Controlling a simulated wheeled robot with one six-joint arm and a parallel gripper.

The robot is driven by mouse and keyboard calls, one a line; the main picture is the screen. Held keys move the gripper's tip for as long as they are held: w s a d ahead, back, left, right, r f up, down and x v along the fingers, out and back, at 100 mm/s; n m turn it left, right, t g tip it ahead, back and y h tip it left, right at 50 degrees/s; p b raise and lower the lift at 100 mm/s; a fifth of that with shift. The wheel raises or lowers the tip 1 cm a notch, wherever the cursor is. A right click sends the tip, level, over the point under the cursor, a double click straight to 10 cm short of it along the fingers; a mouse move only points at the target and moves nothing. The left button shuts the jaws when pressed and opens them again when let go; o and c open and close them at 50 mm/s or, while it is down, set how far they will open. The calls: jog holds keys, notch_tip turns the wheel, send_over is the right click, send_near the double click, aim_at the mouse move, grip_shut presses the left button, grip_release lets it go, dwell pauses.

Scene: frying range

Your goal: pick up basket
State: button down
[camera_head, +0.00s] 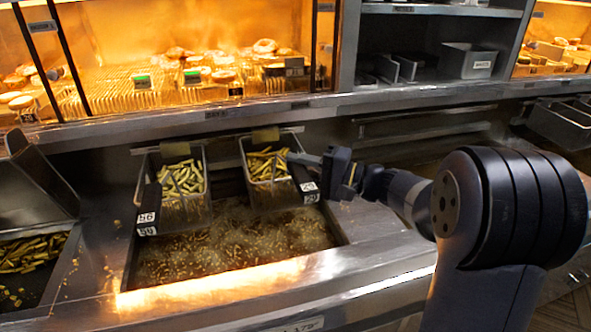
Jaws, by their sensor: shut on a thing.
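Two wire fry baskets filled with fries hang side by side at the back of the fryer vat (340,228). The left basket (206,160) carries black number tags at its lower left. The right basket (243,150) has tags at its lower right, beside my arm. My gripper (312,160) reaches in from the right and is shut at the right basket's right side. The exact contact is too small to make out. Bubbling oil with loose bits fills the vat in front of the baskets.
A fry bin (30,255) with a raised metal lid (40,185) stands at the left. A lit warming cabinet (200,75) runs along the back. A metal container (468,62) sits on the shelf at upper right. The steel counter's front edge looks clear.

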jog(key=shift+r+b, duration=0.3)
jog(key=shift+r, duration=1.05)
jog(key=shift+d+r, duration=0.1)
jog(key=shift+d, duration=0.1)
jog(key=b+v, duration=0.3)
jog(key=v, duration=1.4)
jog(key=shift+s+d+r, duration=0.2)
jog(key=shift+d, duration=0.1)
